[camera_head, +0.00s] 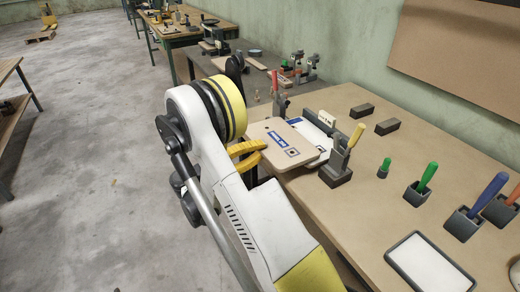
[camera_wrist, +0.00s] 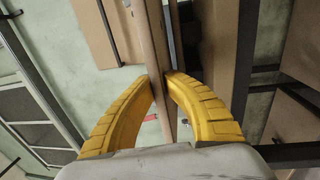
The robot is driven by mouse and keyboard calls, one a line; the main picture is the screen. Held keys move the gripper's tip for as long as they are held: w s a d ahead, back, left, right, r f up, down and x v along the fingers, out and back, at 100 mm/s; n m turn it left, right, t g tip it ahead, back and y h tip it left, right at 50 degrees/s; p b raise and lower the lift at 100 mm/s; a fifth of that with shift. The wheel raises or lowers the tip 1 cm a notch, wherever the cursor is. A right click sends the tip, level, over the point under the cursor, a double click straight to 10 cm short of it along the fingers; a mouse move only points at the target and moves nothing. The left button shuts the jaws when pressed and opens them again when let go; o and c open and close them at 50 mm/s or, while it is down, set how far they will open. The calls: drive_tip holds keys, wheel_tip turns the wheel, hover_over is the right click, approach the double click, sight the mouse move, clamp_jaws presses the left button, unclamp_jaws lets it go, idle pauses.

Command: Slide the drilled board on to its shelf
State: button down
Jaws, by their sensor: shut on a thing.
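The tan board (camera_head: 282,145) with rounded corners, a blue label and a dark square mark lies roughly flat at the table's left edge. My gripper (camera_head: 248,152) has its yellow fingers closed on the board's left edge. In the wrist view my gripper (camera_wrist: 163,78) pinches the board (camera_wrist: 153,40), seen edge-on as a thin strip between the fingertips. A white, dark-edged surface (camera_head: 318,132) shows just beyond and beside the board, partly covered by it. I cannot tell whether this is the shelf or whether the board touches it. No drilled hole is clear.
A grey clamp with a yellow handle (camera_head: 345,155) stands close to the board's right, and a red-handled one (camera_head: 279,95) behind it. Dark blocks (camera_head: 387,126), handled tools in holders (camera_head: 420,185) and a white tray (camera_head: 430,264) occupy the table's right side.

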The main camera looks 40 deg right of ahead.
sight(280, 140)
drive_tip(key=shift+f+x, duration=0.1)
drive_tip(key=shift+x, duration=0.7)
drive_tip(key=shift+f+x, duration=0.15)
drive_tip(key=shift+x, duration=0.65)
drive_tip(key=shift+d+r, duration=0.1)
drive_tip(key=shift+d, duration=0.1)
drive_tip(key=shift+f+x, duration=0.1)
drive_tip(key=shift+x, duration=0.7)
drive_tip(key=shift+f+x, duration=0.15)
drive_tip(key=shift+x, duration=0.7)
drive_tip(key=shift+f, duration=0.7)
drive_tip(key=c, duration=1.6)
unclamp_jaws()
drive_tip(key=shift+f, duration=0.15)
drive_tip(key=shift+a, duration=0.1)
